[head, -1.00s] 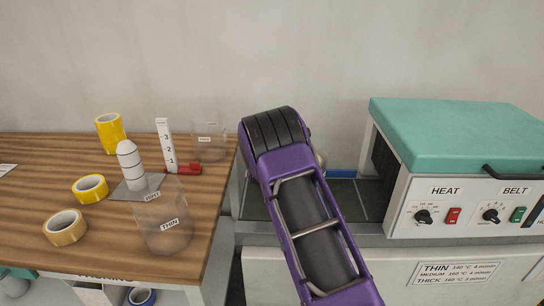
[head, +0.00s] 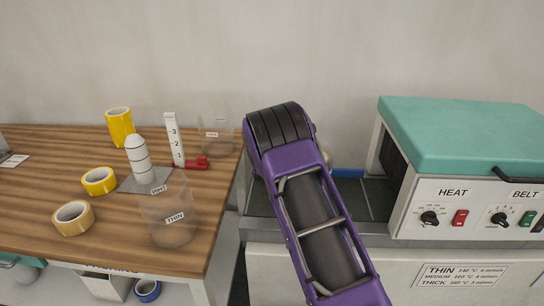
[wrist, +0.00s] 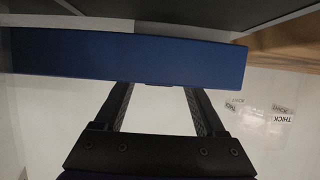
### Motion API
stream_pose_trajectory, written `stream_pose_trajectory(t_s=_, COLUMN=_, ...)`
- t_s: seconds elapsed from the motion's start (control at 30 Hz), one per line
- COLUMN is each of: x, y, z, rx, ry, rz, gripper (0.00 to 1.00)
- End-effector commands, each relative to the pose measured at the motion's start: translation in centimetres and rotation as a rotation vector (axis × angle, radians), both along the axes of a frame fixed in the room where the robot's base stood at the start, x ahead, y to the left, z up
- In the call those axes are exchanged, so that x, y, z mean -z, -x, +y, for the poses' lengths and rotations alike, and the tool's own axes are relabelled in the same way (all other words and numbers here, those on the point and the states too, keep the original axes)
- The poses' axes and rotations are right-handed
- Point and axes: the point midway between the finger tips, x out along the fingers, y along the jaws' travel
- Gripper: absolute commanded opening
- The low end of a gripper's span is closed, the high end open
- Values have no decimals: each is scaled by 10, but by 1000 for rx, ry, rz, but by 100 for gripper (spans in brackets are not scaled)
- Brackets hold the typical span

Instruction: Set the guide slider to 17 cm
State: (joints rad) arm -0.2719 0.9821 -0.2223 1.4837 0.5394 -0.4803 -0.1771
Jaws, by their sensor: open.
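A blue bar (head: 348,173) shows at the entry of the belt machine, partly hidden behind my purple arm in the head view. In the wrist view the blue bar (wrist: 125,57) lies across the upper part of the picture. I cannot tell surely that it is the guide slider, and no centimetre scale is readable. In the wrist view my gripper (wrist: 157,92) is open, its two dark fingers apart and reaching to the bar's lower edge. The bar covers or meets the fingertips; contact is unclear. My arm hides the gripper in the head view.
The teal-lidded heat and belt machine (head: 465,135) stands at right. The wooden table (head: 65,165) at left holds yellow and tan tape rolls, a white striped cone (head: 139,160), a red-based numbered gauge (head: 195,163) and clear cups (head: 172,215).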

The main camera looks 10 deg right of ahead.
Motion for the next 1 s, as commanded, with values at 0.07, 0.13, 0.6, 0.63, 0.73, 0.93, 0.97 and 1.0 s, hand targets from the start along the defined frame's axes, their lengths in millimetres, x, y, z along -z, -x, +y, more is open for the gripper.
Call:
stream_pose_trajectory(t_s=0.07, x=0, y=0, z=0, rx=1, ry=0, rz=0, gripper=72)
stream_pose_trajectory(t_s=0.13, x=-1, y=2, z=0, rx=1, ry=0, rz=0, gripper=72)
stream_pose_trajectory(t_s=0.6, x=-34, y=75, z=16, rx=-1, ry=0, rz=0, gripper=72)
stream_pose_trajectory(t_s=0.63, x=-36, y=82, z=17, rx=-1, ry=-1, rz=1, gripper=72)
stream_pose_trajectory(t_s=0.73, x=-46, y=103, z=22, rx=-2, ry=-1, rz=0, gripper=72)
stream_pose_trajectory(t_s=0.93, x=-60, y=138, z=29, rx=-1, ry=0, rz=-1, gripper=72)
stream_pose_trajectory(t_s=0.97, x=-61, y=142, z=29, rx=-1, ry=0, rz=0, gripper=72)
stream_pose_trajectory(t_s=1.0, x=-63, y=146, z=30, rx=-1, ry=-1, rz=0, gripper=72)
